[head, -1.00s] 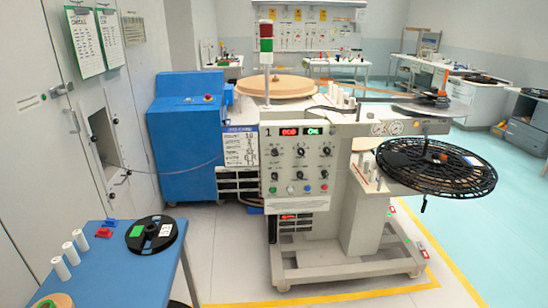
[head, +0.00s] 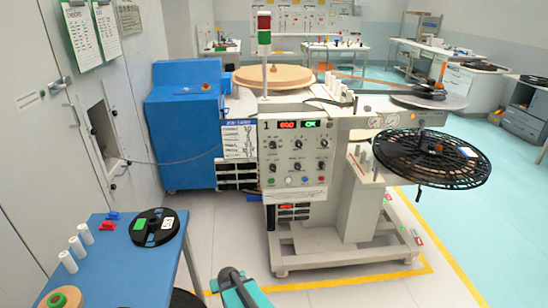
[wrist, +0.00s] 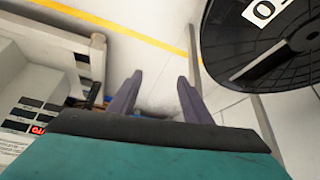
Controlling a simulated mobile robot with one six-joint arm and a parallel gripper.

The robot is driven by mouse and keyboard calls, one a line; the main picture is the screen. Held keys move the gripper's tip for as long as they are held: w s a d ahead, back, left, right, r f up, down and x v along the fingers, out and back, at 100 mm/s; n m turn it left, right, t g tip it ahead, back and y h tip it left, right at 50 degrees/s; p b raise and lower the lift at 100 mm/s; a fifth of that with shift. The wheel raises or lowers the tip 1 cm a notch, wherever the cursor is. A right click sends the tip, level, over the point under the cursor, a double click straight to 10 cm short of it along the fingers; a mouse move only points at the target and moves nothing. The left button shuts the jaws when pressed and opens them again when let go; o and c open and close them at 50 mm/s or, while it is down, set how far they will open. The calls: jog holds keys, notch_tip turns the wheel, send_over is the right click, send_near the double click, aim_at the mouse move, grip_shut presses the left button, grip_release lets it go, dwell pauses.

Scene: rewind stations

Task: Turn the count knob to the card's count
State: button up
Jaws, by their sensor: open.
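The control panel (head: 296,152) of the rewind machine faces me in the head view. It carries several small dark knobs in two rows; their labels and pointer angles are too small to read, so I cannot tell which is the count knob. Above them are a red number display (head: 287,124), blurred, and a green one (head: 311,124). A white printed card (head: 238,141) is left of the panel; its text is unreadable. My gripper (wrist: 159,82) is open in the wrist view, with nothing between its fingers, apart from the panel. My teal arm shows at the bottom of the head view.
A blue table (head: 110,265) at lower left holds a black reel (head: 153,227), white cylinders and small red and blue pieces. A black spoked reel (head: 430,159) juts from the machine's right. A blue cabinet (head: 183,135) stands left of it. Floor before the machine is clear.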

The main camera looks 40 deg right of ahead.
jog(key=w+d+r+m+t+h+p, duration=0.1)
jog(key=w+d+r, duration=0.1)
jog(key=d+r, duration=0.3)
jog(key=w+d+r+t+h, duration=0.1)
jog(key=w+d+r+t, duration=0.1)
jog(key=w+d+r, duration=0.15)
jog(key=m+t+h+p, duration=0.3)
jog(key=t+h+p, duration=0.1)
jog(key=t+h, duration=0.25)
send_near(273, 148)
jog(key=v, duration=0.5)
jog(key=shift+w+a+r+g+h, duration=0.2)
jog(key=shift+a+r+g+h, duration=0.05)
jog(key=shift+r+g, duration=0.2)
jog(key=shift+w+d+f, duration=0.1)
jog(key=shift+w, duration=0.05)
jog(key=shift+p+x, duration=2.3)
jog(key=shift+x, duration=4.4)
